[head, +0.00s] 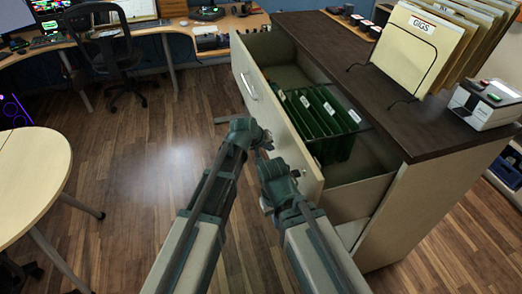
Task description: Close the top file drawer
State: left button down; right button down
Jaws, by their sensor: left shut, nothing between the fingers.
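The top file drawer (290,140) of the cabinet stands pulled out, with green hanging folders (325,115) inside. Its beige front faces left and carries a metal handle (249,86) near the far end. My left gripper (265,148) is shut and empty, close to the outer side of the drawer front; I cannot tell if it touches. My right arm ends beside it, near the front's near end. Its fingers are hidden or too small to make out. The cabinet (430,190) has a dark top.
A rack of folders labelled GIGS (415,50) and a small white machine (485,103) stand on the cabinet top. An office chair (112,55) and desk are at the back left. A round-edged table (30,175) is at the left. The wooden floor between is clear.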

pick_arm(q)
jog(key=shift+w+d, duration=0.15)
jog(key=shift+d, duration=0.35)
jog(key=shift+d, duration=0.15)
